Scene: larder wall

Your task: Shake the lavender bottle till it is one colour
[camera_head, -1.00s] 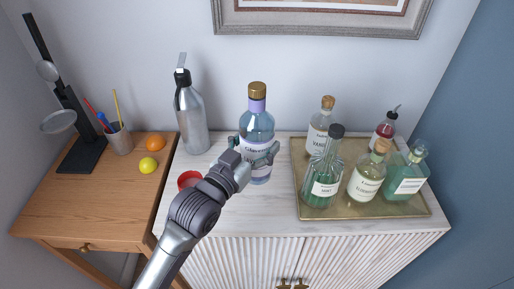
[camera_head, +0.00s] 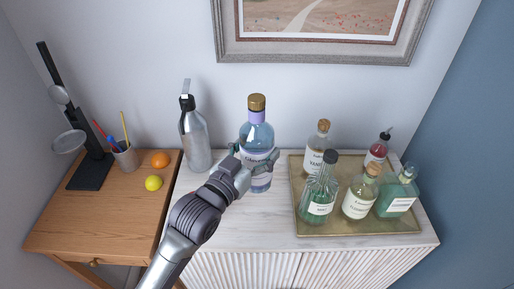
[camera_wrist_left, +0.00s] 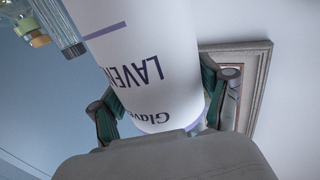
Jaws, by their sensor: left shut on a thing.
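The lavender bottle (camera_head: 257,137) has a gold cap, a lilac band at the neck and a clear bluish body with a white label. Its contents do not look one colour. My left gripper (camera_head: 258,163) is shut around its lower body, and the bottle stands upright over the cabinet top. It looks slightly raised, though the gap under it is hard to judge. In the left wrist view the bottle's label (camera_wrist_left: 150,75) appears upside down, with part of the word lavender readable between the fingers (camera_wrist_left: 160,110). My right gripper is not in view.
A steel bottle (camera_head: 195,140) stands left. A wooden table (camera_head: 110,215) holds an orange (camera_head: 160,159) and a lemon (camera_head: 153,183). A framed picture (camera_head: 300,55) hangs behind.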

